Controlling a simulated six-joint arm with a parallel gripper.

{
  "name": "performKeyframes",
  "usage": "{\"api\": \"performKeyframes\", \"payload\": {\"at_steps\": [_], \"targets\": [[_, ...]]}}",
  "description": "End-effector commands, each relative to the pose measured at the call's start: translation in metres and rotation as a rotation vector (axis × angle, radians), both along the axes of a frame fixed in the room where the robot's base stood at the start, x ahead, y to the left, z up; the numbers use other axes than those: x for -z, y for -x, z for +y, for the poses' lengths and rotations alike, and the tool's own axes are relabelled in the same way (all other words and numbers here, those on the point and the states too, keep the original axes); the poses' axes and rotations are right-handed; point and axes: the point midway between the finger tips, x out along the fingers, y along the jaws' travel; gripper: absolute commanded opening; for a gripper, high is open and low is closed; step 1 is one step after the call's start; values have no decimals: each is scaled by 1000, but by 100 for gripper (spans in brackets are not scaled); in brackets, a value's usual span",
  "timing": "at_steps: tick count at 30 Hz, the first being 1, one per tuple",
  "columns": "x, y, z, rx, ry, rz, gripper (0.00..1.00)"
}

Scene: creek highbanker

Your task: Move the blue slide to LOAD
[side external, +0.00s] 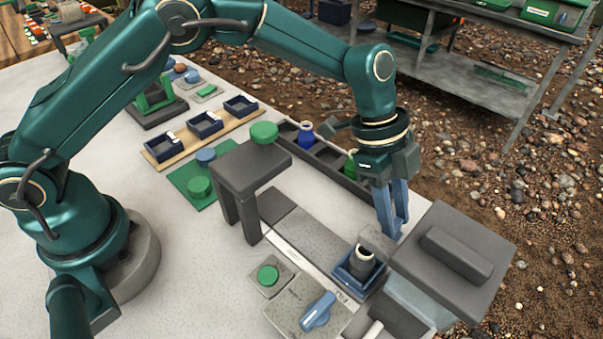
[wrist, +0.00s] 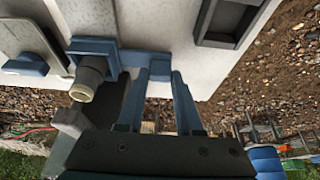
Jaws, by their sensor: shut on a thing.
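The blue slide (side external: 349,284) is a small square blue holder with a dark, pale-rimmed vial (side external: 362,262) standing in it. It sits at the near end of a grey track (side external: 312,238), beside a dark grey housing. In the wrist view the slide (wrist: 92,46) has a blue arm and tab (wrist: 155,62) reaching to the right. My gripper (side external: 398,232) points down just behind the slide, its blue-grey fingers shut on that tab. The fingers also show in the wrist view (wrist: 163,80). Lettering on the pale strip beside the track is too small to read surely.
The dark grey housing (side external: 453,250) stands close right of my gripper. A grey arch (side external: 250,165) stands over the track's far end. A panel with a blue knob (side external: 318,311) and a green button (side external: 268,275) lie in front. A dark rack (side external: 327,155) holds vials behind.

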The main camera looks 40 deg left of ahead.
Motion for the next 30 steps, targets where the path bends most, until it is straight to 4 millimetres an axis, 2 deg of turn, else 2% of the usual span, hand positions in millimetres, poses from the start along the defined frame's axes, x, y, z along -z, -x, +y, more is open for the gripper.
{"api": "performKeyframes", "payload": {"at_steps": [21, 26, 30], "targets": [[-1, 0, 1, 0, 2, 1, 0], [-1, -1, 20, -3, 0, 1, 0], [-1, -1, 47, -7, 0, 2, 0]]}}
